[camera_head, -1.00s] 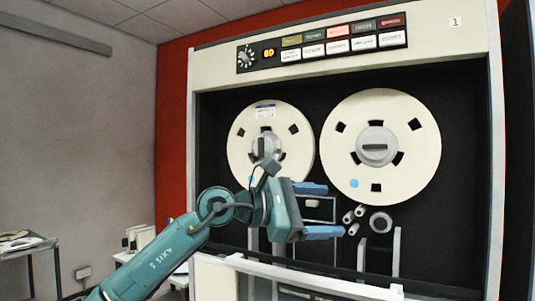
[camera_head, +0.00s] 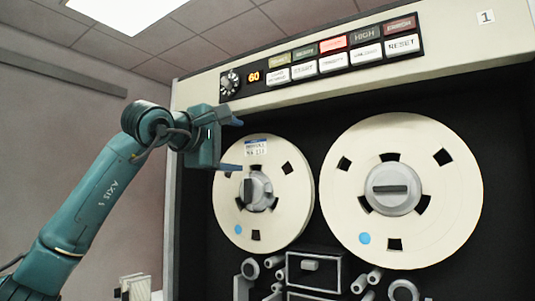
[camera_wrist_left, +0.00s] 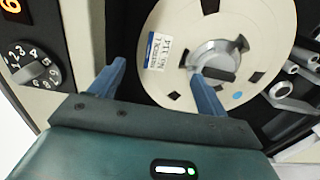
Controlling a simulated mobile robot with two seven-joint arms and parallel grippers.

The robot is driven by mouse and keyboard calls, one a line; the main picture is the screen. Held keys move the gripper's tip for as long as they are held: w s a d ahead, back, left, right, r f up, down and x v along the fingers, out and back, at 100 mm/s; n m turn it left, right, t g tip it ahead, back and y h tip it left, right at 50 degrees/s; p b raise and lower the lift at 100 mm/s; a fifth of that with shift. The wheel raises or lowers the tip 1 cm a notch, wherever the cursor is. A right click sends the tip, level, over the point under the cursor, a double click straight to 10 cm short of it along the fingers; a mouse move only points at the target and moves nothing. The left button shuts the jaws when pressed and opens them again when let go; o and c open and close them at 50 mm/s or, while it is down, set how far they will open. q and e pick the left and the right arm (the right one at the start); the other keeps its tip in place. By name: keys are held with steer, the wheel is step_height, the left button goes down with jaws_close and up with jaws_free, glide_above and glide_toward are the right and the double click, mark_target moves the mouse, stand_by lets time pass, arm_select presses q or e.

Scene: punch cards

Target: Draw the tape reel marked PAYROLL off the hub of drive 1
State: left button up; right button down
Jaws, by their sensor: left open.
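The labelled cream reel (camera_head: 285,205) sits on the left hub (camera_head: 258,190) of drive 1. Its small white and blue label (camera_head: 256,147) is near the top and appears to read PAYROLL. The hub's dark latch bar stands about upright. My left gripper (camera_head: 238,145) is open and empty at the reel's upper left; its lower finger overlaps the rim in the head view. In the left wrist view the reel (camera_wrist_left: 265,25) lies beyond the open fingers (camera_wrist_left: 160,70). One fingertip appears in front of the hub (camera_wrist_left: 215,58), the other outside the rim. Contact cannot be told. My right gripper is not in view.
A second reel (camera_head: 450,210) sits close on the right, its latch bar level. Above are a button panel (camera_head: 345,48) and a dial (camera_head: 229,83), near my gripper.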

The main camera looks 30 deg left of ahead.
mark_target(255, 147)
arm_select(q)
steer(key=w+p, duration=0.1)
steer(key=w, duration=0.1)
steer(key=w+p, duration=0.1)
steer(key=w, duration=0.1)
steer(key=w+p, duration=0.1)
steer(key=shift+w+d+r, duration=0.25)
steer(key=shift+w+d, duration=0.05)
steer(key=shift+w, duration=0.1)
steer(key=shift+w+p, duration=0.7)
steer(key=shift+w, duration=0.35)
steer(key=shift+w+d+f, duration=0.1)
steer(key=shift+w+f, duration=0.05)
steer(key=shift+w, duration=0.15)
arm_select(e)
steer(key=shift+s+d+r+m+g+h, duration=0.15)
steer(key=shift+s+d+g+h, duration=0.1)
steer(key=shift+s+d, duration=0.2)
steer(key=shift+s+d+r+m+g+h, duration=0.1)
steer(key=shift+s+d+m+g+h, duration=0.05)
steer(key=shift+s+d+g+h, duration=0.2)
arm_select(q)
steer(key=shift+c, duration=0.5)
steer(key=c, duration=1)
steer(key=shift+c, duration=0.3)
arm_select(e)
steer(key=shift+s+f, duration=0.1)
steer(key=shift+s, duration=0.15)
